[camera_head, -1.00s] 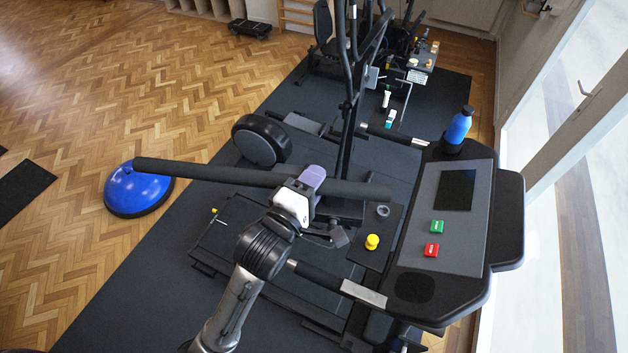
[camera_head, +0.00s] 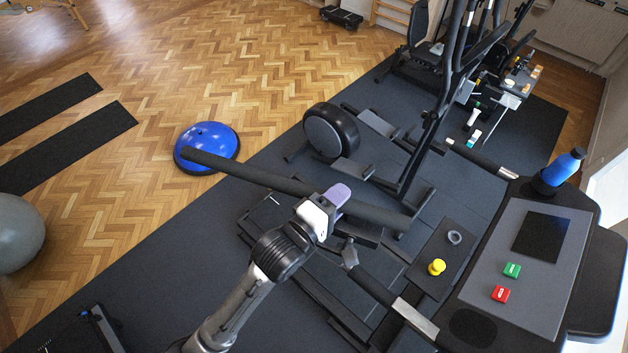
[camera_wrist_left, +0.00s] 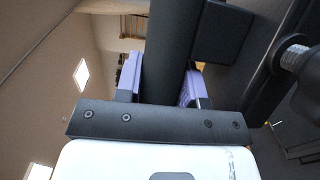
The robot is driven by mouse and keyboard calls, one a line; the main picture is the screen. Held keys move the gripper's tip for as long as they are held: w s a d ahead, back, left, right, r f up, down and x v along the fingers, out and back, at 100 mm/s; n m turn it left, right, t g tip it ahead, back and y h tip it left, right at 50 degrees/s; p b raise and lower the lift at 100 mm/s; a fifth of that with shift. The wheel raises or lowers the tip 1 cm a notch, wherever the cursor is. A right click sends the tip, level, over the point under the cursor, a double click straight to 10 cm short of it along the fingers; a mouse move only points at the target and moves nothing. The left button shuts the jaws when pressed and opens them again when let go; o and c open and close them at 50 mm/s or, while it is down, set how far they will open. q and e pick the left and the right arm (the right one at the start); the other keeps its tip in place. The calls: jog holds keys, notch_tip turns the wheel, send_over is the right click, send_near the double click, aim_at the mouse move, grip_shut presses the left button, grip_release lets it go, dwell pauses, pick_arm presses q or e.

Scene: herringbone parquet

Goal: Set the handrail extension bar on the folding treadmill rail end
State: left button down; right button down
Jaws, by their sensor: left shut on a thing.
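My left gripper (camera_head: 334,200), with purple finger pads, is shut around a long dark bar (camera_head: 250,174), the handrail extension bar. The bar is held in the air, slanting from upper left to lower right across the head view. In the left wrist view the bar (camera_wrist_left: 172,50) runs between the purple pads. The folding treadmill has a dark near handrail (camera_head: 372,284) with a silver section, joined to the console (camera_head: 528,270). The near rail's end lies just below my gripper in the picture, partly hidden by it; I see a gap between bar and rail. My right gripper is not in view.
An elliptical machine (camera_head: 335,132) stands behind.

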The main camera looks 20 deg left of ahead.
pick_arm(q)
jog(key=s+d+f+m+g+h+b, duration=0.2)
jog(key=d+f+m+g+h, duration=0.1)
jog(key=d+f, duration=0.7)
jog(key=shift+f+m+g+h, duration=0.3)
jog(key=shift+f+m+h, duration=0.3)
jog(key=shift+f+h, duration=0.8)
jog(key=shift+s+a+f, duration=0.1)
jog(key=shift+f, duration=0.05)
jog(key=shift+f+b, duration=2.15)
jog(key=shift+f, duration=1.8)
jog(key=shift+f, duration=0.2)
